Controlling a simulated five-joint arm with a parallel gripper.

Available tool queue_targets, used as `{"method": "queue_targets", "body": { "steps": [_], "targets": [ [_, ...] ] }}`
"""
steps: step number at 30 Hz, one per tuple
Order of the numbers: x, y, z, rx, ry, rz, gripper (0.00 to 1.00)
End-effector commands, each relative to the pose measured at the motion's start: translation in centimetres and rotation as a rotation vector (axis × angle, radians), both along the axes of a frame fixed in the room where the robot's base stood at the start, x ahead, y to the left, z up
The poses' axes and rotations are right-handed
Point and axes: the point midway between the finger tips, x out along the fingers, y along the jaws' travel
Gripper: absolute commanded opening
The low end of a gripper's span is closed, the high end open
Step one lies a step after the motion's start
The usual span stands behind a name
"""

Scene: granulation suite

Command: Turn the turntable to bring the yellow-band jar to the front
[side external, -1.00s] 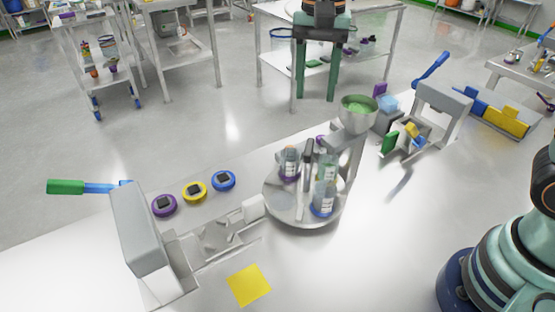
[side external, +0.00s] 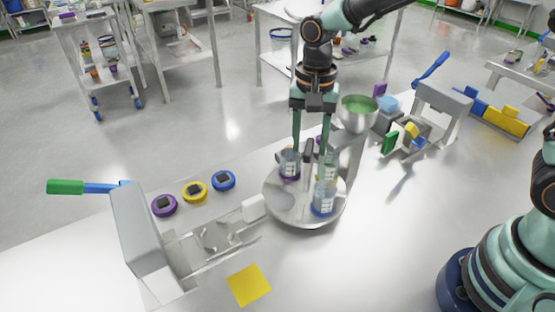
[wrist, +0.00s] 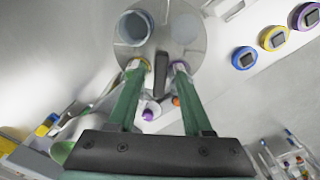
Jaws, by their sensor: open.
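The round grey turntable (side external: 282,203) stands on the bench and carries clear jars. The blue-band jar (side external: 324,200) is at its front right in the side view. The purple-band jar (side external: 289,166) is at its back left. In the wrist view, a yellow band (wrist: 146,64) shows beside one fingertip and is partly hidden; in the side view that jar is mostly behind the blue-band jar. A dark upright handle (wrist: 161,60) rises between the jars. My gripper (side external: 311,150) is open, pointing down, with its fingers on either side of the handle, apart from it.
A steel bowl of green material (side external: 359,112) stands close behind the turntable at right. Purple, yellow (side external: 194,192) and blue round buttons lie to the left. A grey lever stand (side external: 141,235) and a yellow square (side external: 248,286) are nearer. The bench right of the turntable is clear.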

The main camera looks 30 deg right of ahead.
Motion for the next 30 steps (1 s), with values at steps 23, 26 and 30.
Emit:
{"method": "queue_targets", "body": {
  "steps": [23, 26, 30],
  "targets": [
    [0.01, 0.00, 0.02, 0.001, -0.001, 0.000, 0.00],
    [0.01, 0.00, 0.03, 0.001, -0.001, 0.000, 0.00],
    [0.01, 0.00, 0.04, 0.001, -0.001, 0.000, 0.00]
  ]
}}
